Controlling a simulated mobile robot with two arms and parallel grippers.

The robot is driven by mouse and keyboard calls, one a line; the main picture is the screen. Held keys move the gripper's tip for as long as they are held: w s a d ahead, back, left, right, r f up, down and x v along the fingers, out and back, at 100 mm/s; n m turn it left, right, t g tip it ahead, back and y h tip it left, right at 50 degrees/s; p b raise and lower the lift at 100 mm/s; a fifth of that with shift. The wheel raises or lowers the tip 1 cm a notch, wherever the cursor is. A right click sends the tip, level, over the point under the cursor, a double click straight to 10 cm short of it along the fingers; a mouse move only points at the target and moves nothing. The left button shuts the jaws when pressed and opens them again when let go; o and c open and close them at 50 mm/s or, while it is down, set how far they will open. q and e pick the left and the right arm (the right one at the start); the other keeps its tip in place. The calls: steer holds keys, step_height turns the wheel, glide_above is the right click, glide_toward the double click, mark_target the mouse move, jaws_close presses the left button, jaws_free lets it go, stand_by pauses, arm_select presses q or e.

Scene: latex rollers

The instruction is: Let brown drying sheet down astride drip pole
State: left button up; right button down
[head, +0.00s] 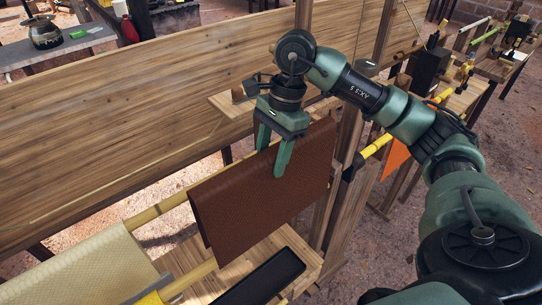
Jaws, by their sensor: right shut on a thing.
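The brown drying sheet (262,204) hangs folded in the middle of the head view, its front face sloping down towards the lower left. My right gripper (271,160) is shut on the sheet's upper edge from above, one finger on the near face and the other behind. A yellow pole (150,213) runs from the left and passes out of sight at the sheet. A second, lower yellow pole (190,279) meets its lower left edge. I cannot tell whether the sheet straddles or touches either pole. My left gripper is not in view.
A cream sheet (75,272) hangs at lower left. A black tray (262,277) lies on the wooden shelf below the brown sheet. Wooden posts (349,135) stand close to the sheet's right. A long wooden board (110,100) lies behind. An orange sheet (395,158) hangs farther right.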

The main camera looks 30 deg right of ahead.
steer(key=d+b+x, duration=0.2)
steer(key=b+x, duration=0.5)
steer(key=x, duration=0.1)
steer(key=d+f+b+x, duration=0.1)
steer(key=d+b+x, duration=0.1)
steer(key=b+x, duration=0.5)
steer(key=d+b+x, duration=0.2)
steer(key=b+x, duration=0.6)
steer(key=x, duration=0.1)
steer(key=shift+w+a+f, duration=0.1)
steer(key=shift+w+f, duration=0.1)
steer(key=shift+f, duration=0.4)
steer(key=shift+d+f+b, duration=0.2)
steer(key=shift+f+b, duration=0.2)
steer(key=shift+b, duration=0.15)
